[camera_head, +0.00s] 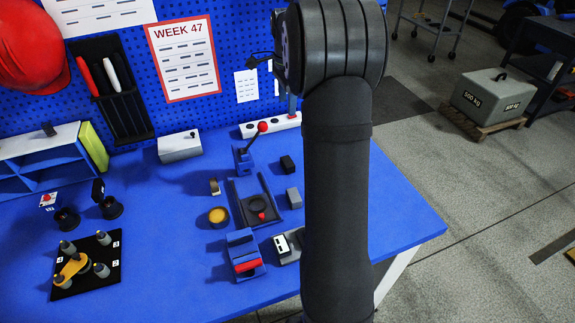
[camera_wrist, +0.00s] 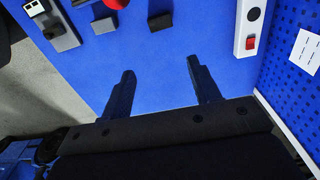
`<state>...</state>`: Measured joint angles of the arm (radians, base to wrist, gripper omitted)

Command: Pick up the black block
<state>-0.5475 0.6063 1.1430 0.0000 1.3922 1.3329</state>
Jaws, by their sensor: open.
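The black block (camera_head: 287,164) is a small dark block standing on the blue table, left of my arm in the head view. It also shows at the top edge of the wrist view (camera_wrist: 160,21), apart from the fingers and beyond their tips. My gripper (camera_wrist: 160,72) is open, with its two fingers wide apart and only blue table visible between them. Nothing is held. In the head view my arm hides most of the gripper. A grey block (camera_head: 294,197) lies near the black block; in the wrist view the grey block (camera_wrist: 103,25) is to its left.
A white power strip (camera_head: 270,125) lies along the pegboard. A red-barred blue fixture (camera_head: 245,255) is in front. Bare table shows at the right.

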